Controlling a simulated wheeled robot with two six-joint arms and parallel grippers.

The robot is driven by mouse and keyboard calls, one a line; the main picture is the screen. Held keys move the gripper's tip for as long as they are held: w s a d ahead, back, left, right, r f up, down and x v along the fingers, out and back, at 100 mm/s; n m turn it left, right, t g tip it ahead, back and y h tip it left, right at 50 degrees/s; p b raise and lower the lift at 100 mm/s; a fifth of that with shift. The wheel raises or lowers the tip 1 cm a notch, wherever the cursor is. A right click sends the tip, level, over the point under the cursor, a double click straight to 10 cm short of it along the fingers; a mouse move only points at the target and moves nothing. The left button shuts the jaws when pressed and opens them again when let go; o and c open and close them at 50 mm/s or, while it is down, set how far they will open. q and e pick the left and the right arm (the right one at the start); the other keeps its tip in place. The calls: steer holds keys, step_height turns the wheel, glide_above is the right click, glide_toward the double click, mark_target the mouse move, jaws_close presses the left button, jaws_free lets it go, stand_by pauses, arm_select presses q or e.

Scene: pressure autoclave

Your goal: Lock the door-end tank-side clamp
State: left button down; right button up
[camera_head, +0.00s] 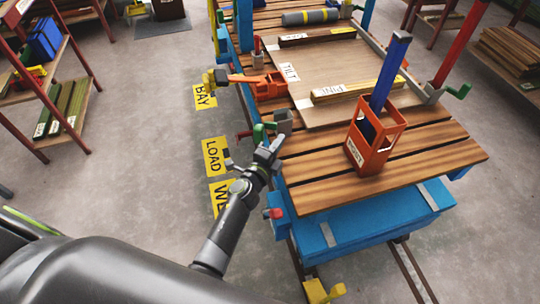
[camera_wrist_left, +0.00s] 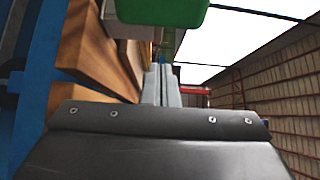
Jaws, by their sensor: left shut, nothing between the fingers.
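A clamp with a green handle (camera_head: 260,133) and a grey block (camera_head: 283,121) sits at the near left edge of the slatted wooden trolley deck (camera_head: 425,158). My left gripper (camera_head: 274,142) is shut and empty, close beside the handle. I cannot tell whether they touch. In the left wrist view the shut fingers (camera_wrist_left: 162,82) point forward, just below a large green part (camera_wrist_left: 160,10). Another clamp with a green handle (camera_head: 460,90) is on the deck's right edge, and a red-handled one (camera_head: 257,45) is farther back on the left. My right gripper is out of view.
An orange crate (camera_head: 371,166) holding a blue post stands on the near deck. A board (camera_head: 330,62) with a bundle of yellow strips lies behind it. An orange bracket (camera_head: 268,87) sits on the left edge. Open floor lies left of the blue trolley.

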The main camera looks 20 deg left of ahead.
arm_select(q)
steer(key=a, duration=0.4)
steer(key=shift+s, duration=0.25)
steer(key=shift+a+h+p, duration=0.1)
steer(key=shift+h+p, duration=0.2)
